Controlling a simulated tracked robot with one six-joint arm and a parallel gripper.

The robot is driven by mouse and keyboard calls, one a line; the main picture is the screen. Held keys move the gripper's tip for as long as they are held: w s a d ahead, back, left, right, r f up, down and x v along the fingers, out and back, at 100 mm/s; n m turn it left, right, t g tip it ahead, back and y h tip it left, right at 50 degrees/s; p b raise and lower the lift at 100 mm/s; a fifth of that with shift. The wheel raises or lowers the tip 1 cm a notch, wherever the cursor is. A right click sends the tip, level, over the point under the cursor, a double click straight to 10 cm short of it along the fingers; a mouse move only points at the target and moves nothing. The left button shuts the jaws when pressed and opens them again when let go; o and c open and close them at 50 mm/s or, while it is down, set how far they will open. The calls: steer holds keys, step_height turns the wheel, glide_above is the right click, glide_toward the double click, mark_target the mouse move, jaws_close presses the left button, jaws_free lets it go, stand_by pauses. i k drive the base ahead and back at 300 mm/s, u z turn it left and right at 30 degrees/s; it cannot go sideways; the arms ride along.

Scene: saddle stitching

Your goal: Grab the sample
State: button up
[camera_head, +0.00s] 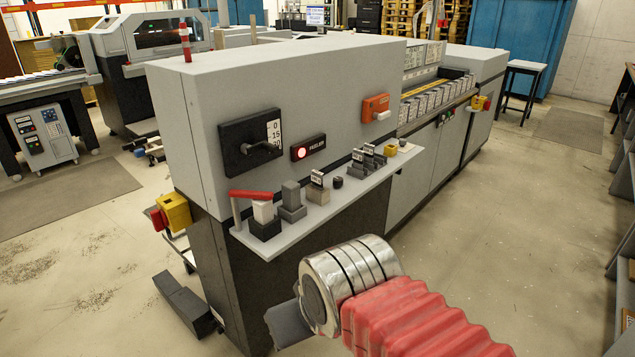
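I cannot make out any one thing that is clearly the sample. Rows of small printed stacks, perhaps booklets (430,103), sit in the open channel of the long grey stitching machine (300,75), toward its far right end. My arm, with a silver banded joint and a red ribbed sleeve, reaches in from the bottom right, in front of the machine and well short of those stacks. A grey part of it shows left of the silver joint. The fingertips of my gripper do not show.
A narrow shelf (268,246) with switches and a red lever (250,194) juts from the machine's near side. A small table (524,68) stands at the back right. Shelving (625,170) lines the right edge. The floor between is clear.

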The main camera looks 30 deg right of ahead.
mark_target(316, 177)
steer(key=i, duration=0.85)
steer(key=u, duration=0.05)
